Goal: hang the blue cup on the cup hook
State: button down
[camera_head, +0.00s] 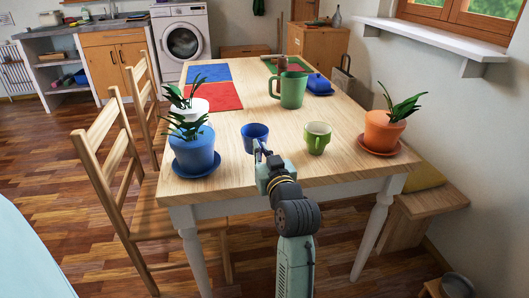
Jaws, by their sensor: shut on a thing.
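The blue cup (250,132) is upright at the near part of the wooden table, between a blue plant pot and a green cup. My gripper (260,150) reaches it from the near side and is shut on it. My fingers are small in this view and partly hidden by my own wrist. I cannot tell whether the cup rests on the tabletop or is slightly above it. I cannot make out a cup hook in this view.
On the table (225,125) stand a green cup (317,140), a green pitcher (292,92), a blue butter dish (318,84), a potted plant in blue (194,152) and one in orange (383,132). Red and blue mats (213,97) lie at the left. Chairs (112,150) stand left.

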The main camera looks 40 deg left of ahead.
jog(key=w, duration=0.1)
jog(key=w+a, duration=0.1)
jog(key=shift+w+a, duration=0.1)
jog(key=shift+w, duration=0.2)
jog(key=f, duration=0.1)
jog(key=p, duration=0.1)
jog(key=w+f, duration=0.1)
jog(key=shift+a+f, duration=0.3)
jog(key=shift+f, duration=0.4)
jog(key=shift+f, duration=0.1)
jog(key=shift+f, duration=0.3)
jog(key=c, duration=1.8)
grip_release()
